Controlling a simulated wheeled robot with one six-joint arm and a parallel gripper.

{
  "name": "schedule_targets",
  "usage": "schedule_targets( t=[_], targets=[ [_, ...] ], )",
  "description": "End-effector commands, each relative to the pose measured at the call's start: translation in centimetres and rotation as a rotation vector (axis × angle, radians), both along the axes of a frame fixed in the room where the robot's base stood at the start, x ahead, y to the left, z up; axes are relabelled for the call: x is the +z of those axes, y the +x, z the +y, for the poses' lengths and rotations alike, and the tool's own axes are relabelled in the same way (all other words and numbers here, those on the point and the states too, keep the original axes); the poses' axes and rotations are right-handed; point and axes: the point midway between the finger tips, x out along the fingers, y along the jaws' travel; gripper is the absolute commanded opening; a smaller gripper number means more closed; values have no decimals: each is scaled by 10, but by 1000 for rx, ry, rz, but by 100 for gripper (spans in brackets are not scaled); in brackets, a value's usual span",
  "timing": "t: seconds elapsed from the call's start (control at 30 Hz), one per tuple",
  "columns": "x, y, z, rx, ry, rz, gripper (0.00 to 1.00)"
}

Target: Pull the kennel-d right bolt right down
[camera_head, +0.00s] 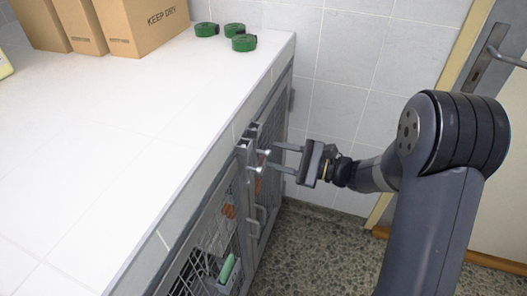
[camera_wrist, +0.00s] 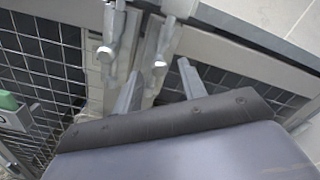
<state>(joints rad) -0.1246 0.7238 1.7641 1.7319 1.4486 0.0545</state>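Two metal door bolts with pale knobs sit side by side near the top of adjoining kennel door frames. In the wrist view the left bolt (camera_wrist: 106,48) and the right bolt (camera_wrist: 161,55) both point downward. No label shows which belongs to kennel-d. In the head view the bolts' knobs (camera_head: 264,153) stick out from the kennel front under the counter. My gripper (camera_head: 272,156) faces the kennel front at bolt height. In the wrist view its fingers (camera_wrist: 160,88) are apart with nothing between them, just short of the right bolt. Contact with it cannot be told.
A white counter (camera_head: 110,150) runs above the kennels, with cardboard boxes (camera_head: 145,25) and green rolls (camera_head: 243,42) on it. A mesh door (camera_head: 205,245) has a green-handled item (camera_head: 228,268). A tiled wall and a door with a handle (camera_head: 497,50) are behind. Speckled floor (camera_head: 315,250) is clear.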

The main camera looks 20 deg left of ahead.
Motion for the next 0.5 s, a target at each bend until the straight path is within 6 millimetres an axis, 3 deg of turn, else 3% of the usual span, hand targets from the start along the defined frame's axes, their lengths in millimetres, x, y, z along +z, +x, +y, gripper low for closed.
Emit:
schedule_targets(
  t=[0.2, 0.5],
  targets=[
    [0, 2, 33, 2, 0, 0, 40],
    [0, 4, 45, -1, 0, 1, 40]
  ],
)
